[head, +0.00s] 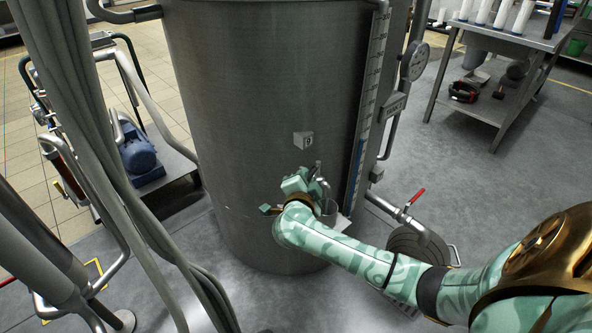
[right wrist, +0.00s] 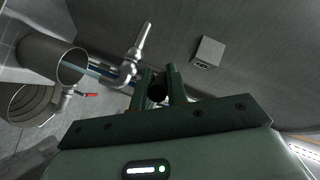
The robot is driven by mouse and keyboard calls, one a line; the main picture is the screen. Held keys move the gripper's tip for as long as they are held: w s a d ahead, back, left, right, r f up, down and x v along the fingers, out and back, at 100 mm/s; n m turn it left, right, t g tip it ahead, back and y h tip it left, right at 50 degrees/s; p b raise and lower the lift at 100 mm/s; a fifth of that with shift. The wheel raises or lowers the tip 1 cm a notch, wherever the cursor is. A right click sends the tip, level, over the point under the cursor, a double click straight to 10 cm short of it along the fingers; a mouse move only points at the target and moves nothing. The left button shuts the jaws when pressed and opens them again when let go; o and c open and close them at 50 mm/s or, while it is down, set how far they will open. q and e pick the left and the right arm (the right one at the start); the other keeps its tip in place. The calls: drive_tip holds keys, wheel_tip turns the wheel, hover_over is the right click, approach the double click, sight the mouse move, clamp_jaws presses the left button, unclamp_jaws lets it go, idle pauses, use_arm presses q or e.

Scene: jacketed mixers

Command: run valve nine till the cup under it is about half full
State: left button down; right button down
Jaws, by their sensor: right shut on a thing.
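Valve nine (head: 318,170) sits low on the front of a large steel tank, below a small plate marked 9 (head: 307,140). That plate also shows in the right wrist view (right wrist: 207,53). My right gripper (head: 318,188) is at the valve. In the right wrist view its fingers (right wrist: 161,84) are shut on a dark round part, the valve's handle. Silver valve fittings (right wrist: 128,72) show beside the fingers. A grey cup (head: 330,207) is under the valve, mostly behind my gripper; its open mouth shows in the right wrist view (right wrist: 72,66). Its fill level is not visible. Whether liquid runs is unclear.
The steel tank (head: 265,90) fills the middle. A sight tube (head: 363,140) with blue in it runs down its right side. A red-handled valve (head: 417,195) and a round drum (head: 420,245) are to the right. A trolley with a blue motor (head: 137,155) is left.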

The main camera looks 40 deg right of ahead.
use_arm(q)
drive_tip(key=shift+s, duration=0.1)
use_arm(e)
drive_tip(key=c, duration=1.4)
unclamp_jaws()
